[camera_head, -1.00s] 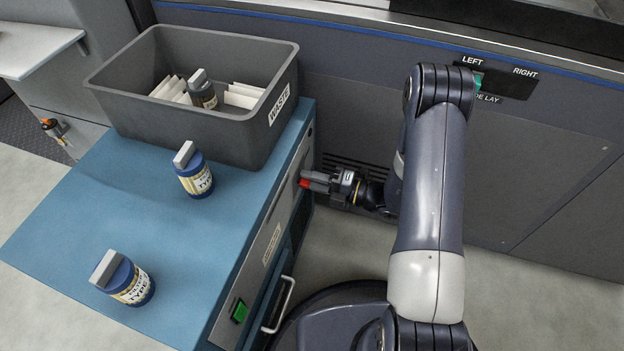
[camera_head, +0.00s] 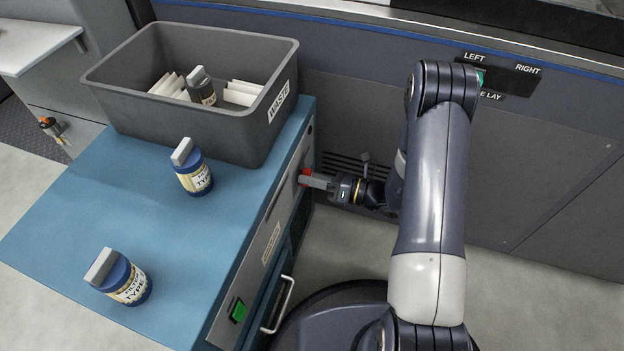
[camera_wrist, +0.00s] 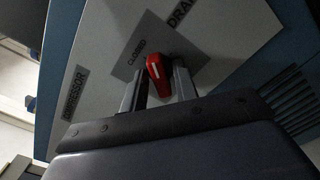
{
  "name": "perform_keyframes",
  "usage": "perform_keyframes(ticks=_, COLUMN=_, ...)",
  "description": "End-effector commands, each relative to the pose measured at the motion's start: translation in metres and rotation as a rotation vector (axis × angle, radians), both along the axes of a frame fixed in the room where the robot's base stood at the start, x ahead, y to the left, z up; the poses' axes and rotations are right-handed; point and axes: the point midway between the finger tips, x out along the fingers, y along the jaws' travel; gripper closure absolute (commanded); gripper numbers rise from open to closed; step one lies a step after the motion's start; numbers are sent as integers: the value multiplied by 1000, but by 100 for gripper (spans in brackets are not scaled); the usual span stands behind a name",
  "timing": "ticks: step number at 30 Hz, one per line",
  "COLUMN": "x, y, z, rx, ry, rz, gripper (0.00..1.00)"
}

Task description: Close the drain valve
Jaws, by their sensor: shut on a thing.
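The drain valve's red handle (camera_wrist: 158,68) sits on the light panel of the blue cabinet in the wrist view. A grey plate marked CLOSED (camera_wrist: 133,58) lies behind it, and a label reading DRA (camera_wrist: 181,15) is partly cut off. My gripper (camera_wrist: 160,88) is shut on the handle, with one finger on each side. In the head view my gripper (camera_head: 318,181) reaches left to the cabinet's side, and a bit of the red handle (camera_head: 306,173) shows at its fingertips. The valve's base is hidden.
The blue cabinet (camera_head: 110,210) carries a grey WASTE bin (camera_head: 190,125) and two blue jars (camera_head: 195,178) (camera_head: 125,282). A green button (camera_head: 238,311) and a bar handle (camera_head: 282,305) are on its front side. A dark machine wall (camera_head: 520,180) stands behind my arm.

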Motion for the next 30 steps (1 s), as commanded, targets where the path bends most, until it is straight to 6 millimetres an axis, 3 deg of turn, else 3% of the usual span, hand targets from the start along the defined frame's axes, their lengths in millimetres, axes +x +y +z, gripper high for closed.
perform_keyframes(ticks=15, x=-1, y=0, z=-3, rx=-159, ry=-427, rz=0, gripper=94)
perform_keyframes(ticks=30, x=-1, y=0, z=-2, rx=-229, ry=-620, rz=0, gripper=94)
